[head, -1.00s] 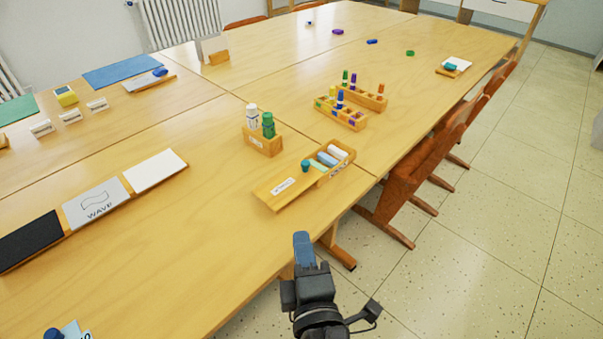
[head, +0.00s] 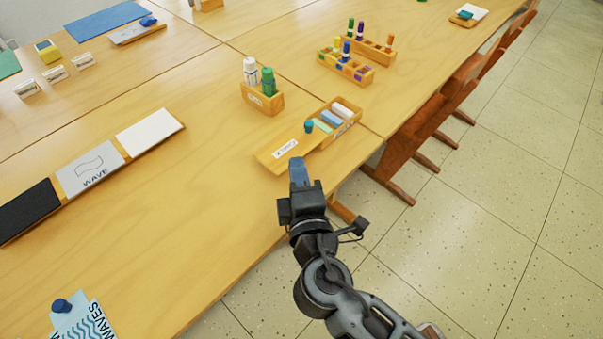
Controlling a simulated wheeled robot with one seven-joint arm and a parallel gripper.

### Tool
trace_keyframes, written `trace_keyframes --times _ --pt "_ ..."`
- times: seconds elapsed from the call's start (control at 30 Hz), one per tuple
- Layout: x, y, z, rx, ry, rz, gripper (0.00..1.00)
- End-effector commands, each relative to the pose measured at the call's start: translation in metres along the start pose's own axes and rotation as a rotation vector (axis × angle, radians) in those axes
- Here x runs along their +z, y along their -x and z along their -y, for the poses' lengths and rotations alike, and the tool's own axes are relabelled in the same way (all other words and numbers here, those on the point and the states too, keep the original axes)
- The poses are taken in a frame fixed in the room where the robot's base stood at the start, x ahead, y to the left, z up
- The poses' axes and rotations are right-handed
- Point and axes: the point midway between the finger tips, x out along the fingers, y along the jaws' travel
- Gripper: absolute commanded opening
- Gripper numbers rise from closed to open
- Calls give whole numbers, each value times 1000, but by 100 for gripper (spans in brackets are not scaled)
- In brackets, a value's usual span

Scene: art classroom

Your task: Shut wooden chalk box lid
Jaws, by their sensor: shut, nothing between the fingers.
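The wooden chalk box (head: 352,127) sits near the table's right edge, holding several chalk sticks in white, blue and pale green. Its lid (head: 273,156) is open, lying out flat to the left of the box with a white label on it. A teal knob (head: 309,126) stands up at the side between lid and box. My gripper (head: 298,164) is shut and empty, its blue fingertips at the near right edge of the lid. I cannot tell whether they touch it.
A wooden holder (head: 262,104) with white and green bottles stands behind the lid. Marker racks (head: 345,67) are farther back. Sample boards (head: 90,170) lie left, a WAVES card (head: 80,318) at lower left. Wooden chairs (head: 425,125) line the right side. Table left of the lid is clear.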

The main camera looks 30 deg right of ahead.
Motion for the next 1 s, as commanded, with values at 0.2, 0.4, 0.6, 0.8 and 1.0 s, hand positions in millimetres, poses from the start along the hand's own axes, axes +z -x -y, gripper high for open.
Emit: trace_keyframes --times 0.2,0.4,0.6,0.8,1.0 --pt "0 -45 -3 2 1 2 0" --pt "15 -71 -2 -1 0 4 0" --pt "26 -83 -1 1 -1 1 0" --pt "29 -85 0 0 0 0 0" --pt "29 -85 0 0 0 0 0"
